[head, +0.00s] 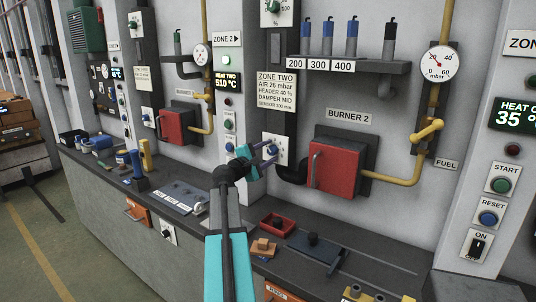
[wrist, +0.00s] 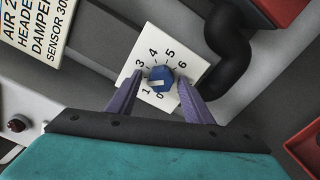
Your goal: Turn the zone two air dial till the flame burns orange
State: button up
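The zone two air dial is a blue knob on a white plate numbered 0 to 6, left of the burner 2 box; the knob (wrist: 161,78) is central in the wrist view and also shows in the head view (head: 272,150). Its white mark points left, seemingly between 1 and 2; the 2 is hidden by a finger. My gripper (wrist: 160,80) has its purple fingers on either side of the knob, with a gap on both sides; it also shows in the head view (head: 267,152). The red burner 2 box (head: 336,172) shows no flame in these views.
The zone two sign (head: 276,90) reads AIR 26 mbar. The heat two display (head: 228,82) seems to read 510 °C. A thick black pipe (wrist: 228,45) runs close right of the dial.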

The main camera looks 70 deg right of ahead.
jog(key=shift+a, duration=0.15)
jog(key=b+v, duration=0.2)
jog(key=v, duration=1.1)
jog(key=shift+a+b, duration=0.3)
jog(key=shift+w, duration=0.15)
